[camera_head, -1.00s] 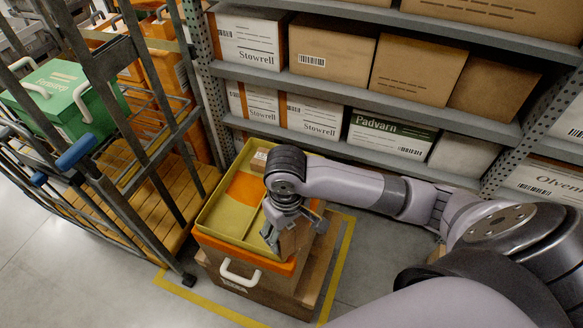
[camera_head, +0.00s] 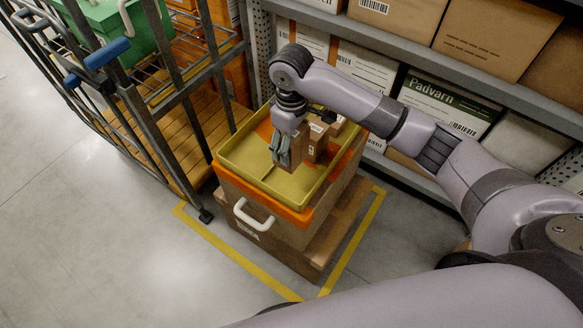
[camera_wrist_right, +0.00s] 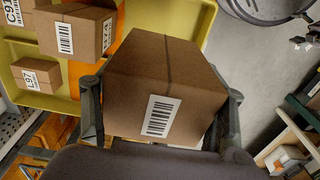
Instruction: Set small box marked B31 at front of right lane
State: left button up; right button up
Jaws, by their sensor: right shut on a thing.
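My right gripper (camera_head: 284,152) is shut on a small brown box (camera_wrist_right: 165,85). The held box shows a barcode label in the wrist view; I cannot read B31 on it. In the head view the box is mostly behind the fingers, over the yellow tray (camera_head: 240,158). I cannot tell whether it touches the tray floor. The tray has a low divider and sits on an orange crate. My left gripper is not in view.
A wheeled cage trolley (camera_head: 160,130) with a green box (camera_head: 115,28) stands at the left. Shelving with cartons, including a Padvarn carton (camera_head: 445,103), rises behind the tray. Floor at front left is clear.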

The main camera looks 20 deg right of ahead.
notch_tip(320, 180, down, 11)
jog(key=shift+r, duration=0.15)
dwell(0.4)
jog(key=o, duration=1.3)
jog(key=shift+c, duration=0.2)
notch_tip(320, 180, up, 12)
jog(key=shift+r, duration=0.1)
